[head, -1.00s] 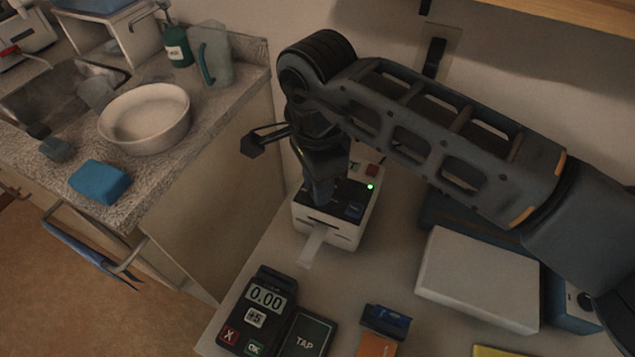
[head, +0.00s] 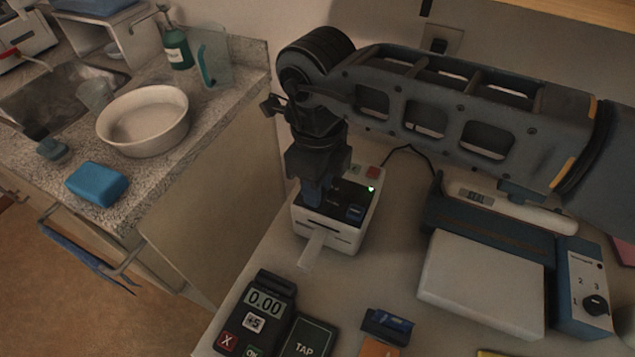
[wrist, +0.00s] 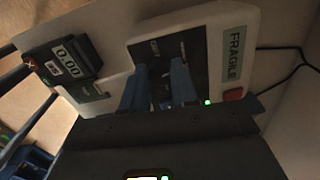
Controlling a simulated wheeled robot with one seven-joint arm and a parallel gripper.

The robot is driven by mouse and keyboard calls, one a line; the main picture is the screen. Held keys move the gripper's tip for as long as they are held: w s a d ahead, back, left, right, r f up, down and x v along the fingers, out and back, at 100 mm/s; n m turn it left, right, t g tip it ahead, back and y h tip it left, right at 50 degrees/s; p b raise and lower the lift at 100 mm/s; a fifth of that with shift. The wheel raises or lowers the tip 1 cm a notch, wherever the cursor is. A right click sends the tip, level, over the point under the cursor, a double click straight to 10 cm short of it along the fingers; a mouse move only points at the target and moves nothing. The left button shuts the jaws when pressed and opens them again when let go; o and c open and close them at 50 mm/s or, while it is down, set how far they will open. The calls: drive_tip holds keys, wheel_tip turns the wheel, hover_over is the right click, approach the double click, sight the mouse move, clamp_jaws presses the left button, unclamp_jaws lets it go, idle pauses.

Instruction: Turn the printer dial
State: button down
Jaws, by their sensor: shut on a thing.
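The printer (head: 328,232) is a small white box with a black top, a green light and a red button. It stands on the desk with a white paper strip (head: 312,249) hanging from its front. In the wrist view, the printer (wrist: 238,22) carries a FRAGILE label. My gripper (head: 314,203) points down onto the black top at its left part. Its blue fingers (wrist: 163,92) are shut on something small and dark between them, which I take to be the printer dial. The fingers hide most of it, and its marks cannot be read.
A card terminal (head: 265,305) and a TAP pad (head: 304,338) lie in front of the printer. To the right are a white box (head: 482,283) and a blue unit with its own black knob (head: 595,304). A counter with a white bowl (head: 143,120) is at the left.

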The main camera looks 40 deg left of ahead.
drive_tip(key=m, duration=0.4)
drive_tip(key=shift+m, duration=0.3)
drive_tip(key=shift+w+m, duration=0.1)
drive_tip(key=shift+m, duration=1.8)
drive_tip(key=c, duration=0.9)
unclamp_jaws()
drive_tip(key=shift+o, duration=0.2)
drive_tip(key=shift+r+b, duration=0.5)
drive_tip(key=shift+r, duration=3.4)
